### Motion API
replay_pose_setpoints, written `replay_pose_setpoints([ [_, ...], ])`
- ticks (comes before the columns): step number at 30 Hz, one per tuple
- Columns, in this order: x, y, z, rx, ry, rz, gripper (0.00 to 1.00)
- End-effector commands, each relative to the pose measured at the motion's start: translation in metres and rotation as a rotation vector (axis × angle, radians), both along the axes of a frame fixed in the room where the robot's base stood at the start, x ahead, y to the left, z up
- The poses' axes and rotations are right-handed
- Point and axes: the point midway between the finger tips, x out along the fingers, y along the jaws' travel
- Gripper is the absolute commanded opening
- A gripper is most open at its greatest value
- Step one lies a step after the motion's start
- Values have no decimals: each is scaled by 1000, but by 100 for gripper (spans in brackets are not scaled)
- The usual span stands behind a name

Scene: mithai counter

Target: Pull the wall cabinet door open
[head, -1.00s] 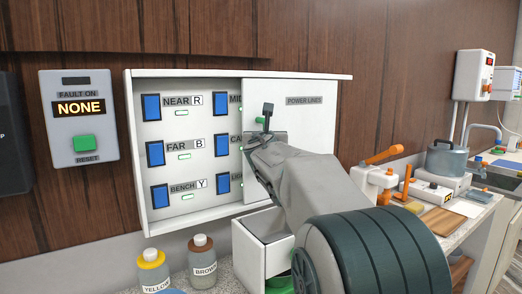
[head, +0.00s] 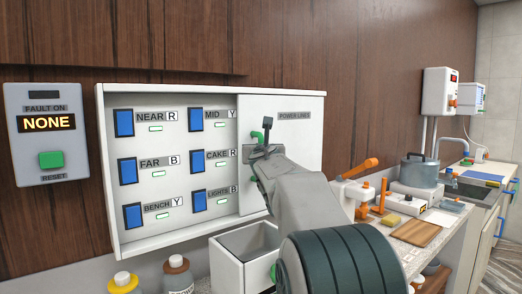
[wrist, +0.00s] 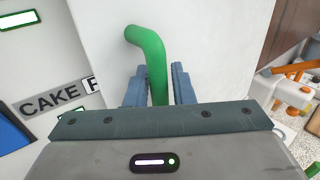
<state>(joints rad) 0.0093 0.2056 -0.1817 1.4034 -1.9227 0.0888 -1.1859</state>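The wall cabinet (head: 170,246) is a wide white box on the wood panelling. Its white door (head: 290,165), labelled POWER LINES, covers the right part, and the left part is uncovered. A green bent handle (head: 257,136) sits on the door near its left edge; it also shows in the wrist view (wrist: 150,50). My gripper (head: 262,152) is at this handle. In the wrist view its two blue fingers (wrist: 158,88) stand on both sides of the handle, close against it. My arm hides the door's lower part.
Blue switches with labels fill the open part of the cabinet. A fault box (head: 50,135) reading NONE is at left. A pot (head: 418,172) and orange-handled press stand at right.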

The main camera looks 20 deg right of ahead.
Motion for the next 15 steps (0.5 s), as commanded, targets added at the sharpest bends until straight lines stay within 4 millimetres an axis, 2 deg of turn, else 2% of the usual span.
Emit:
replay_pose_setpoints([
  [8, -3, 2, 0, 1, -1, 2, 22],
  [15, -31, 10, 0, 0, -3, 3, 22],
])
